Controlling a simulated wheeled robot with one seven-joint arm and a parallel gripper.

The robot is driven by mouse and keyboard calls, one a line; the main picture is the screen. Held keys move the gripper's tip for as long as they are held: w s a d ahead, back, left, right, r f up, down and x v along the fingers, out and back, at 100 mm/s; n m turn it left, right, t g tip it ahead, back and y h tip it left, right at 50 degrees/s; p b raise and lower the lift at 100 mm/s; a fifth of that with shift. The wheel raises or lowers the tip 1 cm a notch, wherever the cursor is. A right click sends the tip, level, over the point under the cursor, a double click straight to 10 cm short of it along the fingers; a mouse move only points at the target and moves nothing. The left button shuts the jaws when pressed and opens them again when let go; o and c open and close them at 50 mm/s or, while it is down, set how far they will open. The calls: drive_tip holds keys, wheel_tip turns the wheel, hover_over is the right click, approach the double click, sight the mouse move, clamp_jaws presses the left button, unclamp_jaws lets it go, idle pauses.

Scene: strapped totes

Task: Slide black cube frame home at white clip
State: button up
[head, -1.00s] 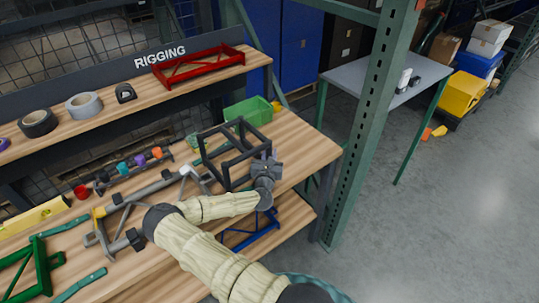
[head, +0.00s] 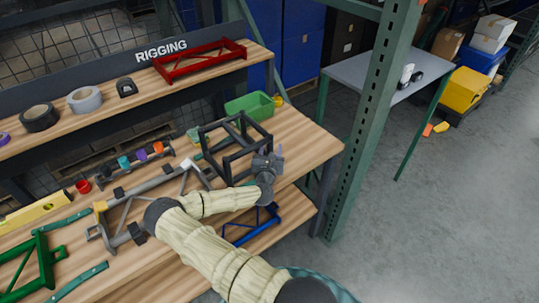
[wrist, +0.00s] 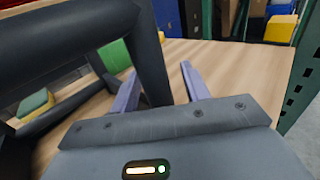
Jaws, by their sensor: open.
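The black cube frame (head: 250,147) stands upright on the workbench toward its right end. A white clip (head: 189,164) shows left of the frame, at the right end of a grey tubular truss (head: 150,187). My gripper (head: 278,153) is at the frame's near right corner. In the wrist view, the frame's upright bar (wrist: 152,55) appears in the gap between my open, purple-tipped fingers (wrist: 160,88), closer to the left one. I cannot tell whether it touches them. The frame's lower corner near the clip is hard to make out.
A green bin (head: 250,104) stands behind the frame. Coloured clips (head: 140,156) sit on a rail to the left. A red frame (head: 199,62) lies on the upper shelf, a blue frame (head: 250,227) below. A green rack post (head: 365,130) stands right of the bench.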

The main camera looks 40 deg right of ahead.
drive_tip(key=b+v, duration=0.3)
drive_tip(key=v, duration=1.4)
drive_tip(key=shift+a, duration=0.15)
drive_tip(key=s+f+m+g+y+p, duration=0.1)
drive_tip(key=s+f+m+g+p, duration=0.1)
drive_tip(key=s+f+m+g, duration=0.75)
drive_tip(key=w+a+r+m+g+y+p, duration=0.1)
drive_tip(key=w+a+r+m+g+y, duration=0.1)
drive_tip(key=a+r+m+y, duration=0.5)
drive_tip(key=s+a+r+m+y+p, duration=0.1)
drive_tip(key=a+r+m, duration=0.4)
drive_tip(key=r, duration=0.6)
drive_tip(key=s+a+r+m+y+p, duration=0.2)
drive_tip(key=a+r+m, duration=0.4)
drive_tip(key=r, duration=0.4)
drive_tip(key=shift+a+r+t+y, duration=0.25)
drive_tip(key=shift+r+t+y, duration=0.2)
drive_tip(key=shift+y, duration=0.15)
